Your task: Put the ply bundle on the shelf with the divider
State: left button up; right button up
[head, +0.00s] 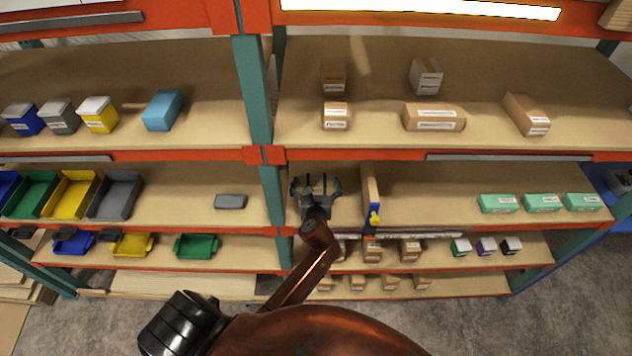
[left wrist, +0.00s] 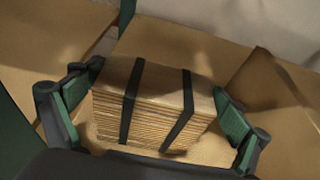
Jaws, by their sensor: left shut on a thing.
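The ply bundle (left wrist: 150,105) is a stack of thin tan sheets with two dark straps, seen between my fingers in the left wrist view. My left gripper (head: 316,190) is shut on it, one finger at each side, at the left end of the middle shelf (head: 430,190) of the right bay. In the head view the gripper hides most of the bundle. I cannot tell whether the bundle touches the shelf board. The divider (head: 371,190) is an upright wooden panel with a blue front edge and a yellow piece, just right of the gripper and apart from it. My right gripper is out of view.
A teal post (head: 272,200) stands close left of the gripper. The orange beam of the shelf above (head: 350,155) lies close over it. Green boxes (head: 498,203) stand at the right end of this shelf, with clear board between them and the divider.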

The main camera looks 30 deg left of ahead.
pick_arm(q)
jog(key=o, duration=1.3)
jog(key=shift+f, duration=0.1)
jog(key=shift+o, duration=0.5)
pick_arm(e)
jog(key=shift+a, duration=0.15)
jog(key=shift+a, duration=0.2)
pick_arm(q)
jog(key=v, duration=1.2)
jog(key=shift+r+b, duration=0.25)
jog(key=shift+b, duration=0.05)
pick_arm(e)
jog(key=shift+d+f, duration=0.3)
